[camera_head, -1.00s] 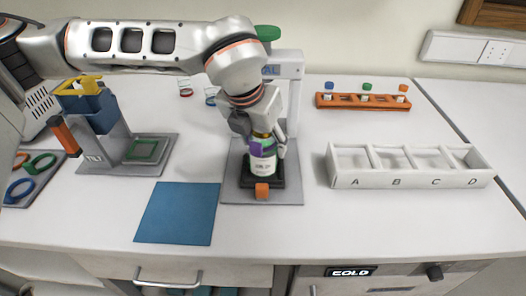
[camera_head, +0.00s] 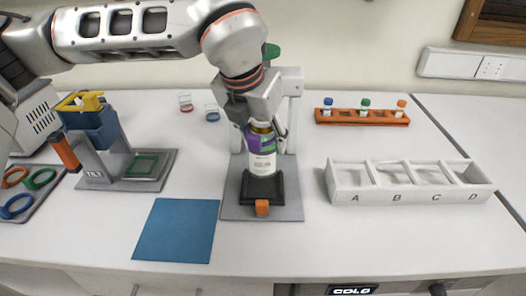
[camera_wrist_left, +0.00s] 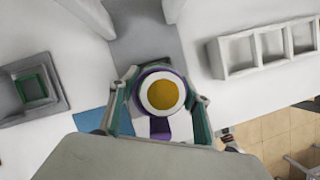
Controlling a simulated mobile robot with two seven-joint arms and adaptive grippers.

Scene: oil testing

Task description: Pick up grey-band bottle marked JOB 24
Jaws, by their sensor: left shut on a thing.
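The label print is too small to read. The bottle is just above the black seat (camera_head: 283,188) of a grey stand. In the left wrist view the bottle's round gold cap (camera_wrist_left: 162,95) shows from above between the two fingers (camera_wrist_left: 162,104). My right gripper is not in view.
A white rack (camera_head: 345,197) marked A to D stands to the right. An orange rack (camera_head: 350,117) with small capped vials is behind it. A blue mat (camera_head: 175,230) and a grey device with a green square (camera_head: 143,166) lie to the left.

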